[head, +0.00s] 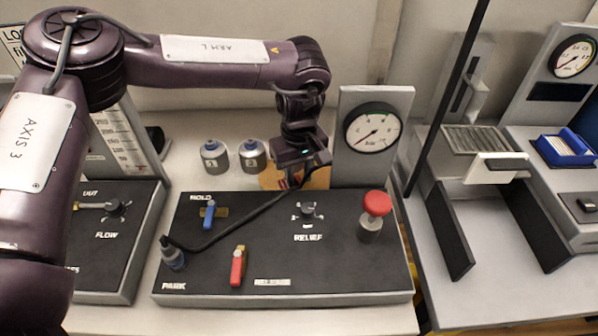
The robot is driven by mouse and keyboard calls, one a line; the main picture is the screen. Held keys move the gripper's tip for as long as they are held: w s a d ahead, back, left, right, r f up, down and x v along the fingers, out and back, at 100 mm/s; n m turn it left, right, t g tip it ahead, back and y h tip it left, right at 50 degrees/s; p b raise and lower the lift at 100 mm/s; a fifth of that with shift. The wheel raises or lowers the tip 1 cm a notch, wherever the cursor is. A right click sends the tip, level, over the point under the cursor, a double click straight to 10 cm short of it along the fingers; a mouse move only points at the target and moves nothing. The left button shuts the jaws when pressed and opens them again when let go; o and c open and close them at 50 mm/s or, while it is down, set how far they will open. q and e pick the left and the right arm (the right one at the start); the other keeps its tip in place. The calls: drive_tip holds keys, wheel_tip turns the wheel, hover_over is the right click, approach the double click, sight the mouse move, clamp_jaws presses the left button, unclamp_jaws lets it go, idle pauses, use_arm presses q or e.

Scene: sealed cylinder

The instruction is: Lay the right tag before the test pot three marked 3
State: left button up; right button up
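Two small grey pots with dark blue tops stand on the bench behind the black panel, a left pot (214,158) and a right pot (252,155). Each has a white number label, too small to read surely. My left gripper (290,178) points down just right of them, behind the panel's back edge, over an orange-tan piece (318,178). A small red bit shows by its fingers. Its fingertips are mostly hidden, so I cannot tell if it is open or holds something. A third pot cannot be made out. My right gripper is out of view.
The black panel (330,262) carries a blue lever (209,214), a red lever (238,266), a red-topped knob (377,204) and a black cable. A gauge (372,127) stands behind it. A ribbed grey tray (470,139) and a dark upright post (449,95) stand right.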

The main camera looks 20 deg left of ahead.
sight(299, 178)
use_arm(q)
wheel_tip(299, 178, up, 12)
drive_tip(key=shift+r, duration=0.2)
idle(0.4)
drive_tip(key=shift+f, duration=0.1)
idle(0.4)
